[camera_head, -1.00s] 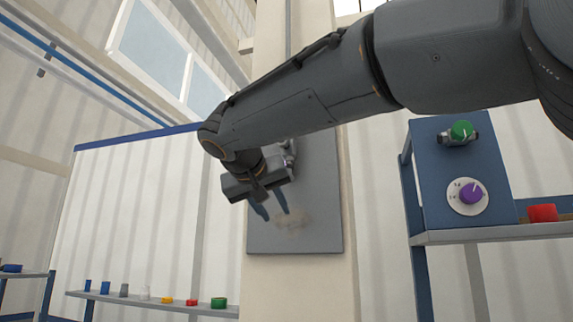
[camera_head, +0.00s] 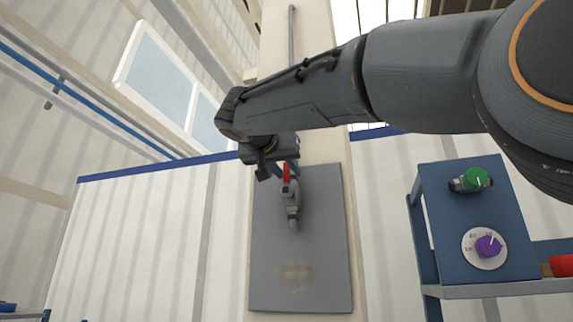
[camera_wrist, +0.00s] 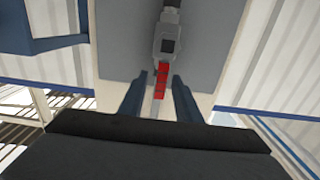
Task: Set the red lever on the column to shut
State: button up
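The red lever (camera_head: 286,173) stands up from a grey valve (camera_head: 292,205) on the grey panel of the column. In the wrist view the red lever (camera_wrist: 161,82) points from the valve body (camera_wrist: 168,38) toward my gripper (camera_wrist: 161,80). My two blue-grey fingers are apart, one on each side of the lever, with visible gaps; I see no contact. In the head view my gripper (camera_head: 285,167) is at the lever's upper end, its fingers partly hidden.
The grey panel (camera_head: 300,255) is mounted on the pale column, with a pipe (camera_head: 291,35) above. To the right, a blue box (camera_head: 465,225) carries a green-handled valve (camera_head: 475,179) and a purple knob (camera_head: 488,246). A shelf (camera_head: 500,288) runs below it.

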jog(key=shift+w, duration=0.3)
jog(key=shift+d, duration=0.1)
grip_shut()
